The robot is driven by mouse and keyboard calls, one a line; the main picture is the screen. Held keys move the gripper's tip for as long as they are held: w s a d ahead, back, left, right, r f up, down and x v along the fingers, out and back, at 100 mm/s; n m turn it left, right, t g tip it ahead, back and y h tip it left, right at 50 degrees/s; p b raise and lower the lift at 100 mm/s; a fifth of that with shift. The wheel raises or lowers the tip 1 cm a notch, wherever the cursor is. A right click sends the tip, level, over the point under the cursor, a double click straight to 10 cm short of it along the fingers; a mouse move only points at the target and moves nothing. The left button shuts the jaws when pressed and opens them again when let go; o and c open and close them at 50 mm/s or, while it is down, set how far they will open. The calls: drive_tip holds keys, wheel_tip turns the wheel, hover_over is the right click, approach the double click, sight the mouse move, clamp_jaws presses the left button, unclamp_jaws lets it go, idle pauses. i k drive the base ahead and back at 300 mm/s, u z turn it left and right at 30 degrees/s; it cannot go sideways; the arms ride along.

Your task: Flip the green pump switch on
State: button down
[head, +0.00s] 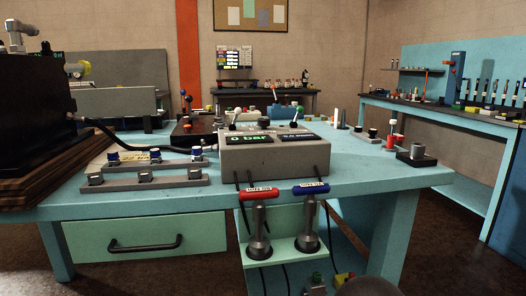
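A grey control box (274,158) stands on the near edge of the pale blue bench. Its sloped top has a lit green display (250,140) reading "0 bar" and a second dark display (300,137). A switch lever with a green tip (299,111) stands up at the right of the box's top. It seems to lean to the right, but whether it is on or off I cannot tell. My gripper is not identifiable in this view.
Red-handled (258,192) and blue-handled (311,188) hose couplings stand on a low shelf before the bench. A black machine (36,120) on a wooden base blocks the left. Grey fitting rails (145,177) lie left of the box. The bench right of the box is partly clear.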

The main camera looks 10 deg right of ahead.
sight(298, 114)
drive_tip(key=z, duration=2.65)
drive_tip(key=k, duration=0.6)
drive_tip(key=u, duration=1.5)
